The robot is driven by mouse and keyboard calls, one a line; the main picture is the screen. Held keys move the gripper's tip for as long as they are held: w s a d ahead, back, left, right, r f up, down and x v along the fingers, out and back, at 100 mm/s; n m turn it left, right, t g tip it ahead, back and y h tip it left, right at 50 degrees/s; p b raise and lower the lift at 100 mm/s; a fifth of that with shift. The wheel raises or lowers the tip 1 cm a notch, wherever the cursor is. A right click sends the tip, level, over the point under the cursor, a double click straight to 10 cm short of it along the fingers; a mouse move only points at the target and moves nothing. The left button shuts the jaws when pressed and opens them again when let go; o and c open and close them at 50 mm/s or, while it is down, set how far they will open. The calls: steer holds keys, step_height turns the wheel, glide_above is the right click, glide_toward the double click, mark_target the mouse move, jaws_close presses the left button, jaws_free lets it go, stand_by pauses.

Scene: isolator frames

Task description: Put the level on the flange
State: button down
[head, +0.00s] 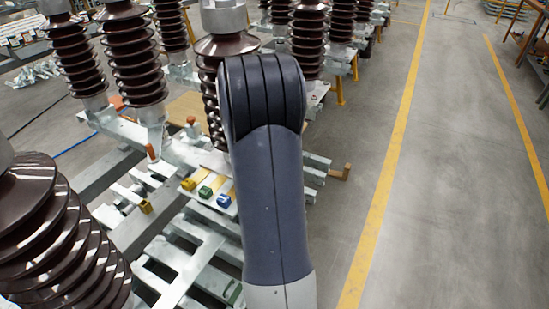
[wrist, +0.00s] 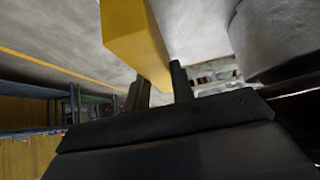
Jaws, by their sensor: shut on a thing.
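My gripper (wrist: 160,88) shows in the wrist view with its two dark fingers shut on a yellow block-shaped bar, seemingly the level (wrist: 134,38). The bar sticks out beyond the fingertips toward the top of the picture. In the head view my arm stands in the middle and the gripper and held bar cannot be seen. Grey metal flanges cap the brown ribbed insulators; one flange (head: 223,17) is just behind the top of my arm. A large pale grey rounded surface (wrist: 275,38) is at the right of the wrist view; I cannot tell whether it is a flange.
Brown insulators (head: 130,55) stand on galvanised frames at left and behind my arm. Small yellow (head: 188,184), green (head: 205,191) and blue (head: 224,200) pieces lie on a pale board left of my arm. The grey floor right of the yellow line (head: 385,180) is clear.

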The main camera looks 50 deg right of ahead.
steer(key=shift+w+f+b, duration=0.1)
steer(key=shift+f+b, duration=0.1)
steer(key=shift+b, duration=0.1)
steer(key=c, duration=1.2)
jaws_free()
steer(key=shift+r, duration=0.1)
steer(key=shift+r+p, duration=0.1)
steer(key=shift+p, duration=0.2)
steer(key=shift+a+r, duration=0.15)
steer(key=shift+r, duration=0.05)
steer(key=v, duration=1.1)
steer(key=shift+a+b, duration=0.25)
steer(key=shift+b, duration=0.05)
